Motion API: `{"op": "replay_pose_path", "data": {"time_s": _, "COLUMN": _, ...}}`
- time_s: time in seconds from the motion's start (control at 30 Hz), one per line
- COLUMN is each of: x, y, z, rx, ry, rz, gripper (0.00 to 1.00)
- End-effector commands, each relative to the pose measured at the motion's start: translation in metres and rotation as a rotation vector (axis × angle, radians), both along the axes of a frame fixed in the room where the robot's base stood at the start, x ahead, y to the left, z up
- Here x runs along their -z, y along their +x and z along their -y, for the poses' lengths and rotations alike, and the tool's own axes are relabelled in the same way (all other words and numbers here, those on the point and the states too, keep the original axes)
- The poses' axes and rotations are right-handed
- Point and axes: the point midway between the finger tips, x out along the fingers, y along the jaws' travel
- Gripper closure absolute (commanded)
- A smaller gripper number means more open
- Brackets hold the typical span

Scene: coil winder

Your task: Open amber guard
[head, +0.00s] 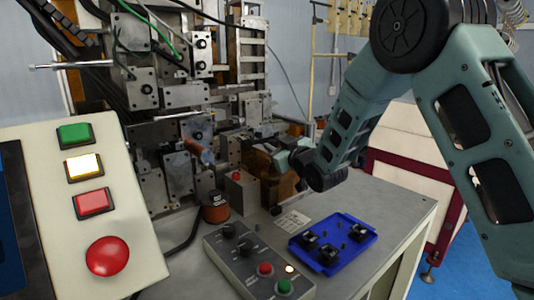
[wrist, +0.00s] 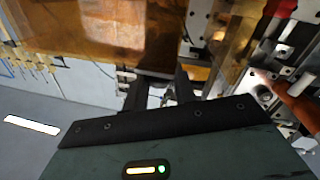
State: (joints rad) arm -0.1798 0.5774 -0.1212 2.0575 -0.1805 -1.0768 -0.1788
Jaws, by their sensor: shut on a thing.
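The amber guard (head: 257,163) is a see-through orange-brown panel on the front right of the coil winder. In the wrist view its broad amber sheet (wrist: 90,32) fills the upper left. My gripper (head: 280,160) is at the guard, reaching in from the right. In the wrist view, the two dark fingers of my gripper (wrist: 158,88) are shut on a small part at the guard's lower edge. The fingers and the gripper body hide most of that part. The guard's full outline and hinge are hard to make out.
The winder (head: 185,90) stands behind, with metal plates and cables. On the bench are a copper spool (head: 215,208), a grey control box (head: 255,262) and a blue tray (head: 333,243) with black parts. A button panel (head: 95,215) stands at the left front. Bare bench (head: 390,212) lies at the right.

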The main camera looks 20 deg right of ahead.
Motion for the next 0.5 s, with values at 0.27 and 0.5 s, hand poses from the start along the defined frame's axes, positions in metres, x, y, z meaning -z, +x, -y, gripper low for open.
{"op": "replay_pose_path", "data": {"time_s": 0.27, "x": 0.001, "y": 0.028, "z": 0.067, "rx": 0.005, "ry": 0.002, "rz": 0.007, "gripper": 1.00}}
{"op": "replay_pose_path", "data": {"time_s": 0.5, "x": -0.001, "y": 0.033, "z": 0.080, "rx": 0.001, "ry": 0.001, "rz": 0.002, "gripper": 1.00}}
